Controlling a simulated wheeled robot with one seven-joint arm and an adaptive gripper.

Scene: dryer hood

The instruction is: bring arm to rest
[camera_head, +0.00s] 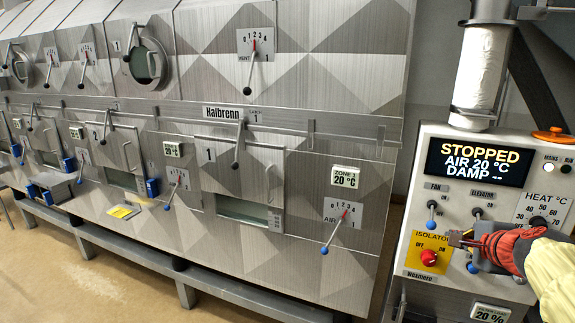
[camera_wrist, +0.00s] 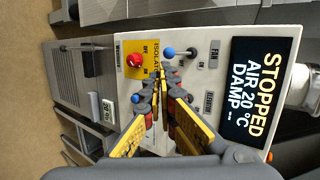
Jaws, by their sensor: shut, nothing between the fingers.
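My gripper (camera_head: 455,238) is at the front of the control panel (camera_head: 413,195), at the right of the head view, with its red-covered wrist and pale yellow sleeve behind it. In the wrist view the fingers (camera_wrist: 163,78) come together at the tips, shut and empty. The tips appear close to the panel, between the yellow isolator plate and the fan lever; I cannot tell whether they touch anything. The red isolator knob (camera_head: 428,257) is just below them; it also shows in the wrist view (camera_wrist: 135,60). The panel screen (camera_head: 480,163) reads "STOPPED, AIR 20 °C, DAMP".
The fan lever (camera_head: 432,224) and elevator lever (camera_head: 477,213) stick out close to my gripper. A white duct (camera_head: 481,75) rises above the panel. The large metal dryer (camera_head: 330,260), with several levers and hatches, fills the left. Bare floor (camera_head: 70,275) lies in front of it.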

